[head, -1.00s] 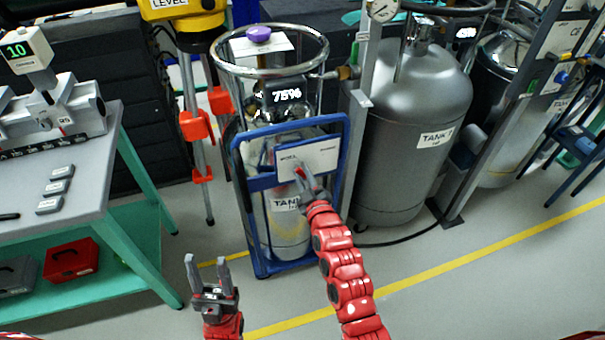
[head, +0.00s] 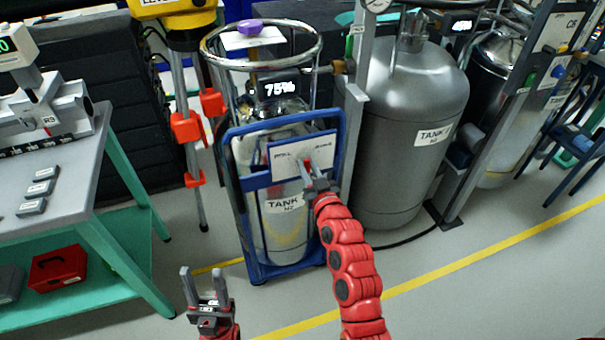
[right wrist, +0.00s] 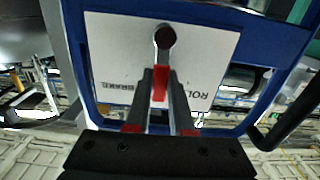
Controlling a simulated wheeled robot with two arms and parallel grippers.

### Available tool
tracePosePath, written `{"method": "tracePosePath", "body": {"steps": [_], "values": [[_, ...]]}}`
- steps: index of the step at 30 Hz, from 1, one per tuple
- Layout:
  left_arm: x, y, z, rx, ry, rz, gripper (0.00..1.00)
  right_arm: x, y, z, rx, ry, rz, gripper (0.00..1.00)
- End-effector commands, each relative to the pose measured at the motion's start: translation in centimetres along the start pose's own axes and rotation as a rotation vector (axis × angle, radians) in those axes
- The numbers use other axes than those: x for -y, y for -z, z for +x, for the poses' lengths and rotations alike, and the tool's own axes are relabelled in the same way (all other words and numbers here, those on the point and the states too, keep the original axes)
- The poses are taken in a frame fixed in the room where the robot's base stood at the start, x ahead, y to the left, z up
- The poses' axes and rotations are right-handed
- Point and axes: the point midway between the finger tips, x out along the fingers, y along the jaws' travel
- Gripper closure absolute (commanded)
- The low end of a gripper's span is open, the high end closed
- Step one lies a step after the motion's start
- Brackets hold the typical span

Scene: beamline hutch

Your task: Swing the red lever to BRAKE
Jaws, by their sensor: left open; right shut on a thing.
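The red lever (head: 307,163) sits on a white plate (head: 286,160) on the blue frame of the TANK cart. The right wrist view shows the lever (right wrist: 160,86) too, with its dark round pivot (right wrist: 165,37). There the plate is upside down, with BRAKE at left and ROLL at right. The lever points between the two words, leaning slightly to the BRAKE side. My right gripper (head: 311,172), also in the right wrist view (right wrist: 161,80), is shut on the lever, its fingers covering the sides. My left gripper (head: 203,273) is open and empty above the floor.
The blue cart (head: 233,190) holds a silver tank (head: 285,225). A larger grey tank (head: 415,110) stands close at its right. A tripod (head: 193,130) stands at its left, and a teal-legged table (head: 85,175) is further left. The floor in front is free.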

Motion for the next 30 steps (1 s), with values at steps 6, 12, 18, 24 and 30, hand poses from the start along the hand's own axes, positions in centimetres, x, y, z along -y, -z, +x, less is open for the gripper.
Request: {"method": "tracePosePath", "body": {"steps": [6, 12, 18, 24, 30], "values": [[-0.1, -0.3, -1.6, 0.000, 0.000, 0.000, 0.50, -1.1, -0.5, 0.0, 0.001, -0.002, 0.206, 1.00], [-0.1, -0.4, -2.4, 0.000, 0.000, 0.000, 0.50, -1.9, -0.7, 0.0, 0.001, -0.003, 0.372, 1.00], [-0.1, -0.5, -2.9, 0.000, 0.000, 0.000, 0.50, -2.4, -0.9, 0.0, 0.002, -0.001, 0.499, 1.00], [-0.2, -0.5, -3.2, 0.000, 0.000, 0.000, 0.50, -2.7, -1.1, 0.0, 0.004, 0.000, 0.579, 1.00], [-0.2, -0.6, -3.2, 0.000, 0.000, 0.000, 0.50, -2.8, -1.1, 0.0, 0.005, 0.001, 0.612, 1.00]]}}
